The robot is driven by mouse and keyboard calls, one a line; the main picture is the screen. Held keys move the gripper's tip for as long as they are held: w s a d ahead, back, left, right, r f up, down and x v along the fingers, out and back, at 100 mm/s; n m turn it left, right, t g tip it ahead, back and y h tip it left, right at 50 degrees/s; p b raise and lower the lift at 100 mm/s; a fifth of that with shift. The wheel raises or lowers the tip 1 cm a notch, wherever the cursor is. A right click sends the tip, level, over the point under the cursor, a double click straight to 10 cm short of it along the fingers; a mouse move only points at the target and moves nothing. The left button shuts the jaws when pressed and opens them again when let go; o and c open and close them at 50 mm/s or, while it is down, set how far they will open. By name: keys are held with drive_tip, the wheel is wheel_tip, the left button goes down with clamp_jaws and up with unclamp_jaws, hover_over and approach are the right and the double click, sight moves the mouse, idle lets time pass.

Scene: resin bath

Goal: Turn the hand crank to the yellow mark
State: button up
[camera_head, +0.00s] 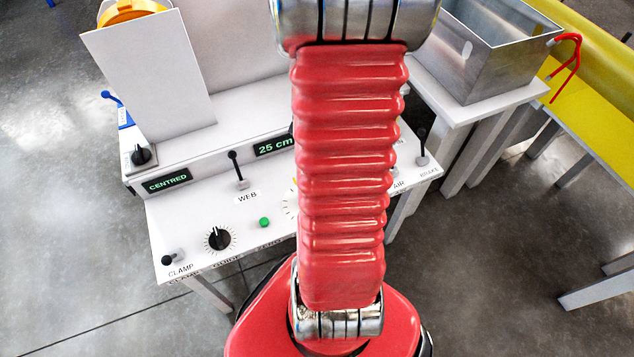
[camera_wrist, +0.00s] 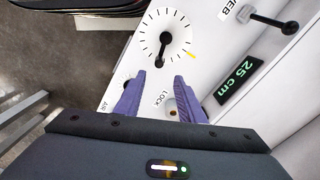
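The black hand crank (camera_wrist: 165,38) sits on a white dial ringed with dark ticks, in the wrist view. Its arm points toward my gripper, to a dark knob at the lower end. The yellow mark (camera_wrist: 190,55) is on the dial's rim, to the right of the crank's knob; crank and mark are apart. My gripper (camera_wrist: 158,79) has two purple fingers, open and empty, with tips just below the crank's knob in the picture. In the head view my arm covers most of the dial (camera_head: 290,204); the gripper is hidden.
The panel holds a WEB lever (camera_head: 237,170), a green button (camera_head: 264,222), a black selector knob (camera_head: 219,238), a CLAMP lever (camera_head: 173,258) and a BRAKE lever (camera_head: 422,148). A 25 cm display (camera_wrist: 237,80) is near the dial. A metal bath (camera_head: 478,70) stands right.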

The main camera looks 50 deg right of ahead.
drive_tip(key=shift+f, duration=6.9)
drive_tip(key=shift+c, duration=0.2)
clamp_jaws()
drive_tip(key=shift+a, duration=0.25)
drive_tip(key=shift+d, duration=0.25)
